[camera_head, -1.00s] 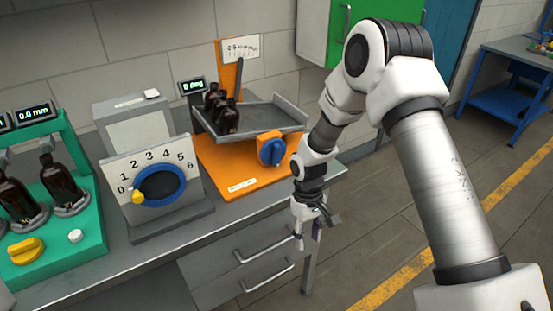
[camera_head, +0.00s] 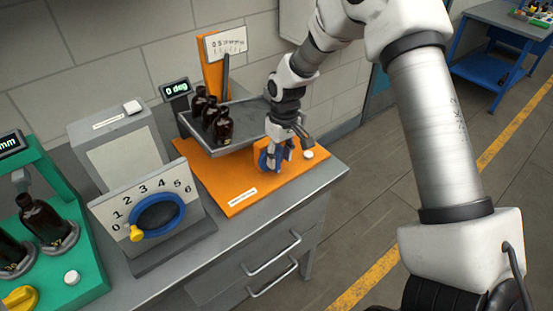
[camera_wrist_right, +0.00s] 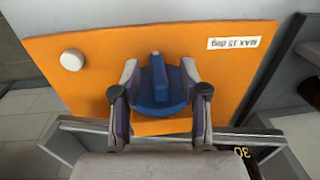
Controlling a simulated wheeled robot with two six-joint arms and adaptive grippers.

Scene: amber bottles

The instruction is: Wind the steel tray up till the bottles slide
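The steel tray (camera_head: 248,118) sits on an orange stand, with amber bottles (camera_head: 222,128) grouped at its left end, upright relative to the tray. The small display (camera_head: 176,89) behind it reads 0 deg. My right gripper (camera_head: 275,157) is at the blue knob (camera_head: 264,161) on the stand's front. In the right wrist view, the open fingers of my right gripper (camera_wrist_right: 158,66) straddle the blue knob (camera_wrist_right: 158,88). Its raised bar lies between them with gaps on both sides. Whether the fingertips touch the knob's round rim is unclear. My left gripper is out of view.
The orange base (camera_head: 222,184) carries a white button (camera_head: 308,154) right of the knob and a label reading MAX 15 deg (camera_wrist_right: 234,43). A dial panel (camera_head: 150,208) with a yellow pointer stands front left. A green fixture (camera_head: 90,270) with bottles is at far left.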

